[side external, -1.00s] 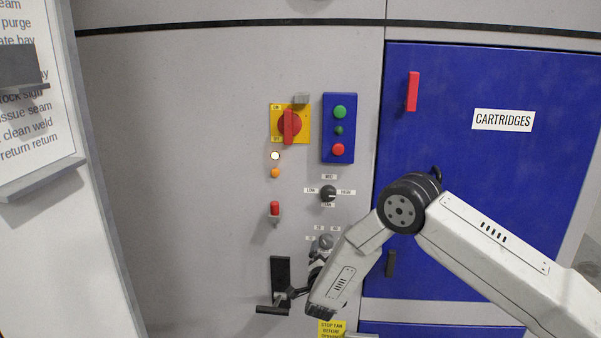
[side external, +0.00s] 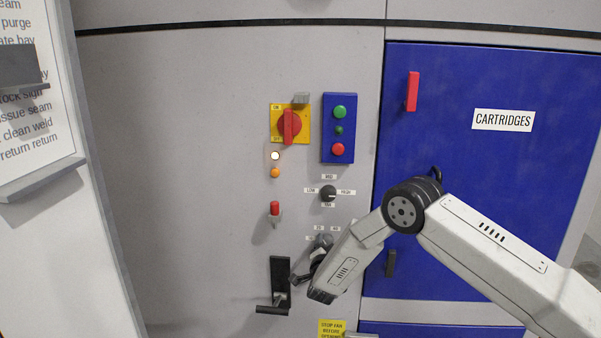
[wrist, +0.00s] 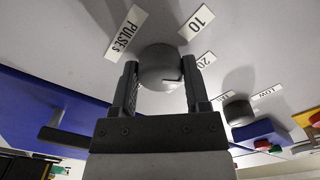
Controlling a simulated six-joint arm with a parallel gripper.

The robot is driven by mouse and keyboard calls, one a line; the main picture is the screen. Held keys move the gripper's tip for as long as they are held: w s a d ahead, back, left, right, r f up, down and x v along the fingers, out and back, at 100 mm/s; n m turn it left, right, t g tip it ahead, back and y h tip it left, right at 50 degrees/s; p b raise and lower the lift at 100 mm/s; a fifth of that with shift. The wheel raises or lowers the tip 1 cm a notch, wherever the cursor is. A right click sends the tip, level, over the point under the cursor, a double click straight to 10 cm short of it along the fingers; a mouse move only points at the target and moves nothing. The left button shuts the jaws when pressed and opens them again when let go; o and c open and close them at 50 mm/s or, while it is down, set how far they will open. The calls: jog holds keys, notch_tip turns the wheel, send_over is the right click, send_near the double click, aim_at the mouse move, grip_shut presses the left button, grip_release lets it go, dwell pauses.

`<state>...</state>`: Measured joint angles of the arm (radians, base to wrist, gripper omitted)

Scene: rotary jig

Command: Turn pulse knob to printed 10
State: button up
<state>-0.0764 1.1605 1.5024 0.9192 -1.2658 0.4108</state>
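The pulse knob (wrist: 160,66) is a round grey knob on the grey panel. The knob's pointer direction is unclear. In the side external view, the knob (side external: 323,241) is partly hidden behind my gripper (side external: 318,257).
A fan knob (side external: 328,193) sits just above. A black lever handle (side external: 275,307) juts out at lower left, close to my wrist. A red-tipped toggle (side external: 275,209) and a yellow-backed red rotary switch (side external: 290,124) are higher up. A blue cartridge door (side external: 450,170) is at right.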

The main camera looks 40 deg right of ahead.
jog(key=c, duration=0.3)
jog(key=shift+n, duration=0.3)
jog(key=n, duration=1.1)
jog(key=shift+n, duration=0.3)
dwell(0.3)
jog(key=o, duration=1.3)
jog(key=shift+c, duration=0.2)
jog(key=shift+s, duration=0.1)
